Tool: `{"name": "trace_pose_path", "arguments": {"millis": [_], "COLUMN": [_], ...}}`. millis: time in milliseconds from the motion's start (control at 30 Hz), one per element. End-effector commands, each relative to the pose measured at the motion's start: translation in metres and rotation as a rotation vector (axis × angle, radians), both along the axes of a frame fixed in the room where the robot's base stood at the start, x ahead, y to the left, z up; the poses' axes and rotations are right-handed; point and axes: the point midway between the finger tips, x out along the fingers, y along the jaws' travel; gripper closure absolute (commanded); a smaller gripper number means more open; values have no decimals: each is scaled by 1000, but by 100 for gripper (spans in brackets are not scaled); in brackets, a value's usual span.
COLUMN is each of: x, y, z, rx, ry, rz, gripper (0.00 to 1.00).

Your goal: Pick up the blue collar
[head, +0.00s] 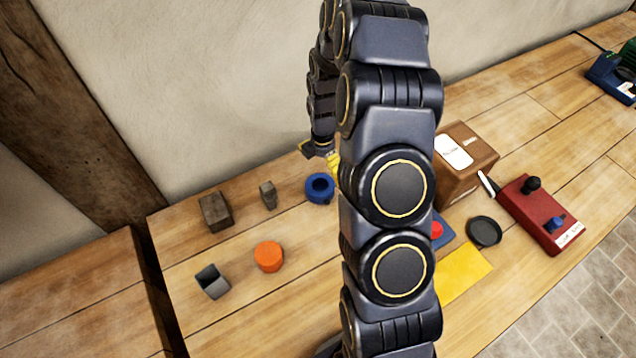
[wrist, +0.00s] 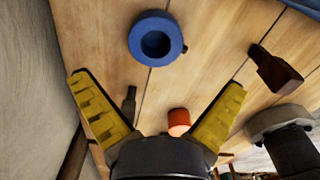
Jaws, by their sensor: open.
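The blue collar (head: 320,188) is a thick ring lying flat on the wooden bench, left of my arm in the head view. In the wrist view the collar (wrist: 155,58) is at the top centre, its round hole facing the camera. My gripper (wrist: 157,82) has its two yellow fingers spread wide, with nothing held between them. The collar shows beyond the fingertips, apart from both. In the head view my arm hides most of the gripper; a bit of yellow finger shows just above and right of the collar.
A small grey block (head: 268,195), a larger brown block (head: 215,212), an orange cylinder (head: 268,256) and a grey hollow box (head: 211,281) stand left of the collar. Right of my arm are a cardboard box (head: 480,165), a black dish (head: 484,231) and a red control box (head: 535,210).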

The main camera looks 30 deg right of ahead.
Motion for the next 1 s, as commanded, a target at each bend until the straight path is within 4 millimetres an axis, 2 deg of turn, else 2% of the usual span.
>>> {"name": "trace_pose_path", "arguments": {"millis": [200, 367, 700, 900, 933, 967, 1000], "x": [0, 2, 4, 5, 5, 5, 5], "y": [-1, 0, 2, 2, 2, 2, 2], "z": [-24, -35, -78, -79, -79, -79, -79], "rx": [-1, -1, -1, -1, -1, -1, -1], "ry": [5, 1, 4, 1, 0, 0, 0], "rz": [16, 14, 13, 13, 13, 13, 12], "gripper": [0, 0, 0, 0, 4, 17, 34]}}
